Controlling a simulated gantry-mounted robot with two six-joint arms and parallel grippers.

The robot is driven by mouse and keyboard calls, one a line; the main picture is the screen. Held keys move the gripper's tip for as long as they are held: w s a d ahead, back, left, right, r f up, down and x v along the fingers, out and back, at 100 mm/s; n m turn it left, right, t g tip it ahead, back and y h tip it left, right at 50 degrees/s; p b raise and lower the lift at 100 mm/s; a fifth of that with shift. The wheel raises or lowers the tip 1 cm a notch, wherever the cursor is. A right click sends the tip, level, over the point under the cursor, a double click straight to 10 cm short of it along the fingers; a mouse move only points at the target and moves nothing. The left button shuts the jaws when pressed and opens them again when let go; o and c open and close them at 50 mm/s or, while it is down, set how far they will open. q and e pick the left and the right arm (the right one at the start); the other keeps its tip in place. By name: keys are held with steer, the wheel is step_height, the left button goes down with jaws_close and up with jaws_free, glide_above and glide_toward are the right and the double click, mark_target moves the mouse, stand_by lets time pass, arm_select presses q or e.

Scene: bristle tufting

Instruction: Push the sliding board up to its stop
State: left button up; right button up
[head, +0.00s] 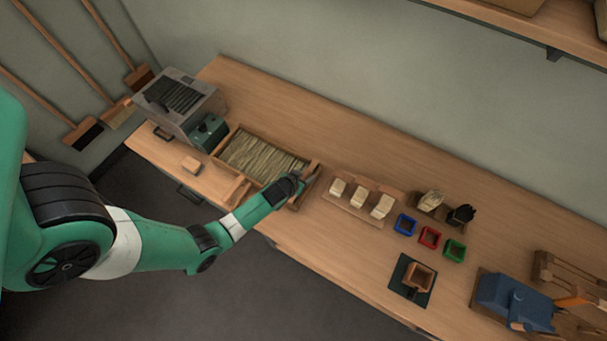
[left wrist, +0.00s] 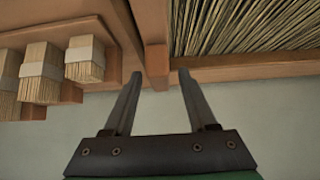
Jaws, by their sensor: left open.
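A wooden tray (head: 229,133) full of long straw-coloured bristle fibres (head: 258,158) lies on the bench. What looks like the sliding board (head: 313,171) stands at the tray's right end, partly hidden by my left gripper (head: 305,180). In the left wrist view the board's wooden end (left wrist: 156,60) shows between the fingertips of my left gripper (left wrist: 159,75), with fibres (left wrist: 245,25) to the right of it. The two fingers are apart, one on each side of that end. I cannot tell whether they touch it. My right gripper is in neither view.
Several tied bristle bundles (head: 359,196) stand on a wooden rack just right of the tray. Blue (head: 405,225), red (head: 429,238) and green (head: 454,250) bins sit further right. A grey machine (head: 180,100) stands left of the tray. The bench front between the rack and the tray is clear.

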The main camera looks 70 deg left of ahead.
arm_select(q)
jaws_close()
stand_by(0.3)
steer(key=shift+w, duration=0.1)
stand_by(1.1)
